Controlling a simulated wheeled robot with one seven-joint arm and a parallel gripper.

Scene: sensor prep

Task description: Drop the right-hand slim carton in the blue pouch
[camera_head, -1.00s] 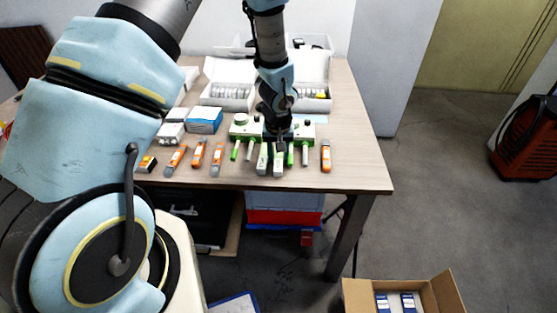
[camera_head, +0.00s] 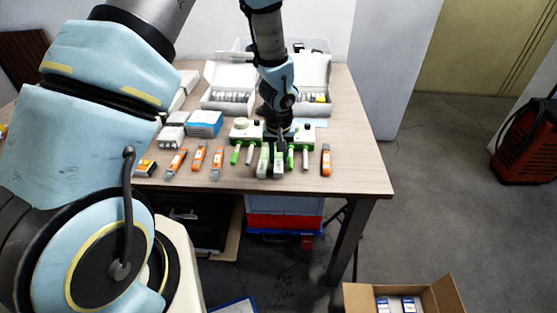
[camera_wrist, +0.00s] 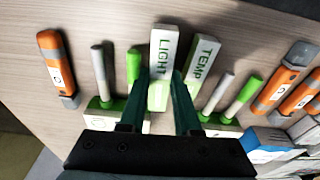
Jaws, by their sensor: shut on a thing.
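Two slim white-and-green cartons lie side by side near the table's front edge. In the head view, the right-hand carton (camera_head: 279,169) is under my gripper (camera_head: 280,146). In the wrist view, where the sides are reversed, this carton (camera_wrist: 162,50) reads LIGHT. The fingers of my gripper (camera_wrist: 162,78) are shut on its two long sides. The left-hand carton (camera_head: 263,165) lies close beside it and reads TEMP in the wrist view (camera_wrist: 200,62). A flat pale blue patch (camera_head: 319,123) shows behind the devices; I cannot tell whether it is the blue pouch.
Green-and-white devices (camera_head: 243,133) with probes stand close around my gripper. Orange-and-grey tools (camera_head: 326,160) lie on both sides. A blue-and-white box (camera_head: 204,123) sits to the left, and open white cases (camera_head: 229,92) stand behind. The table's right front corner is bare.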

